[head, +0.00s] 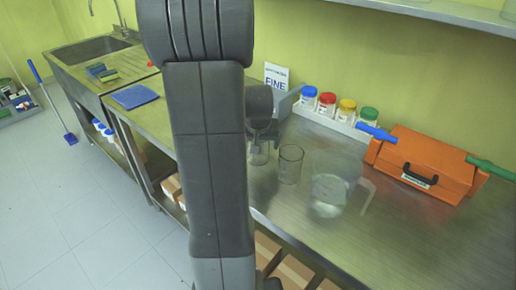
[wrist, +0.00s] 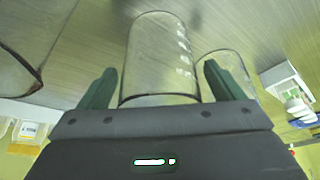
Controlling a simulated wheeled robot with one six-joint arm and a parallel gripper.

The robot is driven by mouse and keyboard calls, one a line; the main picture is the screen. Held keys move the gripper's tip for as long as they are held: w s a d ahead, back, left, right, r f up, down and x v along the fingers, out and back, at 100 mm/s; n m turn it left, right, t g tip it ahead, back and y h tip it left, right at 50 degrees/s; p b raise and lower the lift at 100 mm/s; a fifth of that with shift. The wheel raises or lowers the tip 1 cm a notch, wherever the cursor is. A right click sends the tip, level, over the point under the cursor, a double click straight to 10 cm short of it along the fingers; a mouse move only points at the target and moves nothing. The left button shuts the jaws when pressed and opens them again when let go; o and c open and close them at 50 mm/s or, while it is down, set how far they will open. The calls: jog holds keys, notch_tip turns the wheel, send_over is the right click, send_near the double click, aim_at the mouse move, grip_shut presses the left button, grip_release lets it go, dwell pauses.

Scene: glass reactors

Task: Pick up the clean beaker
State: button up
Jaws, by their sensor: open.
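My gripper (head: 262,132) is open, low over the steel bench, and partly hidden behind my arm in the head view. In the wrist view its two green fingers (wrist: 158,80) stand on either side of a clear glass beaker (wrist: 158,50) with white markings. The beaker looks empty. A second clear glass vessel (wrist: 226,68) stands just to its right. The head view shows one glass beaker (head: 258,153) under the gripper and another (head: 291,165) to the right of it. I cannot tell by sight which is the clean one.
A clear jug (head: 330,192) stands nearer on the bench (head: 400,245). Behind are a rack (head: 335,122) of jars with coloured lids, a "FINE" sign (head: 277,78) and an orange case (head: 424,165). A blue cloth (head: 135,95) and a sink (head: 92,52) are left.

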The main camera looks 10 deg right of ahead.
jog(key=shift+w+f, duration=0.1)
jog(key=shift+f, duration=0.25)
jog(key=c, duration=1.1)
